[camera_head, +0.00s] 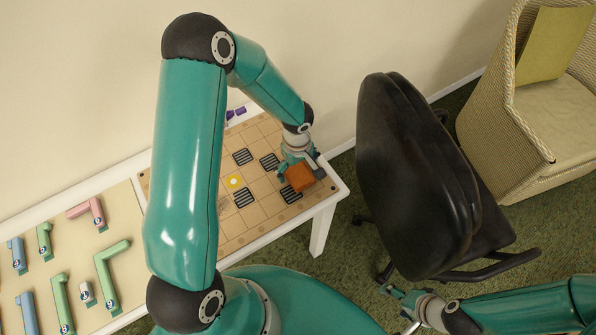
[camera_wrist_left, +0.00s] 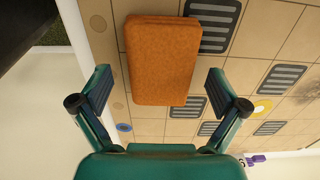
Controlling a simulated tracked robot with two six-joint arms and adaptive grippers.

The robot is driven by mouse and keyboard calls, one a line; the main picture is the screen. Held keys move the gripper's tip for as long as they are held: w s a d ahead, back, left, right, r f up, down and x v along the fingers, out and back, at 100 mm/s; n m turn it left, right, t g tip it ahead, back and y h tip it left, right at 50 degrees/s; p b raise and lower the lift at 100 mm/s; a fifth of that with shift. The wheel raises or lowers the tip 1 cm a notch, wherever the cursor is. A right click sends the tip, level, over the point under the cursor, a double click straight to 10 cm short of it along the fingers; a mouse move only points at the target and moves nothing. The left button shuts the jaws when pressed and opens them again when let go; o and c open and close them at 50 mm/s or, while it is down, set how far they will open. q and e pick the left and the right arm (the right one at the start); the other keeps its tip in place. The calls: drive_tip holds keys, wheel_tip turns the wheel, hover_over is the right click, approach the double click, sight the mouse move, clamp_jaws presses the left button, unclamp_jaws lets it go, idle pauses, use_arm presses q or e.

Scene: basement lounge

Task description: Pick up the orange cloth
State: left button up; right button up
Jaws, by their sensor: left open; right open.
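The orange cloth (camera_head: 300,178) is a small folded block on the tan tiled board (camera_head: 262,213), near the right end of the white table. In the left wrist view the cloth (camera_wrist_left: 162,62) lies ahead and between the finger lines. My left gripper (camera_head: 298,170) is open just above and beside the cloth. Its fingers (camera_wrist_left: 158,88) are apart on either side of the cloth's near end, with nothing held. Whether they touch it I cannot tell. My right gripper (camera_head: 396,310) is open and empty, low at the bottom right, over the floor.
Dark striped grilles (camera_head: 243,157) and a yellow-white disc (camera_head: 235,181) are on the board. Numbered pastel shapes (camera_head: 108,275) lie at the left on a second board. A black office chair (camera_head: 415,170) stands right of the table, with a wicker armchair (camera_head: 530,110) beyond. Purple pieces (camera_head: 236,112) lie at the back.

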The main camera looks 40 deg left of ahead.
sight(297, 171)
use_arm(q)
drive_tip(key=shift+c, duration=0.2)
drive_tip(key=c, duration=1.2)
drive_tip(key=shift+r, duration=0.1)
wheel_tip(297, 171, up, 20)
drive_tip(key=shift+b, duration=0.85)
